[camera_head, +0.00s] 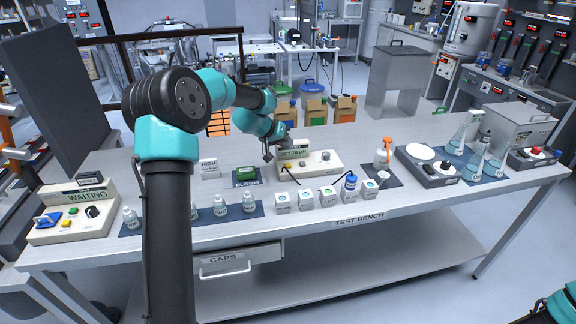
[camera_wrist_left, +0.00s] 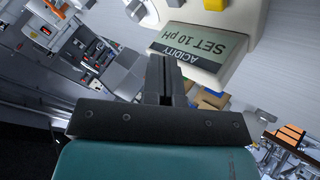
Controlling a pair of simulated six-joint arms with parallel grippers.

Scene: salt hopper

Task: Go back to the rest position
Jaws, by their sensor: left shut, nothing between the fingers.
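My left arm reaches over the test bench (camera_head: 360,212), and its gripper (camera_head: 268,154) is at the left end of a cream acidity meter (camera_head: 318,164). In the left wrist view the shut, empty fingers (camera_wrist_left: 164,70) point at the meter, just beside its display (camera_wrist_left: 200,45), which reads "SET 10 pH". I cannot tell whether the fingertips touch the meter. A yellow button (camera_wrist_left: 215,4) and part of a knob show at the top of that view. Only a teal piece of my right arm shows at the head view's lower right corner; its gripper is out of view.
A salt meter (camera_head: 70,212) reading "WAITING" stands at the left end. A spray bottle (camera_head: 383,153), scale (camera_head: 425,165) and flasks (camera_head: 492,163) stand right.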

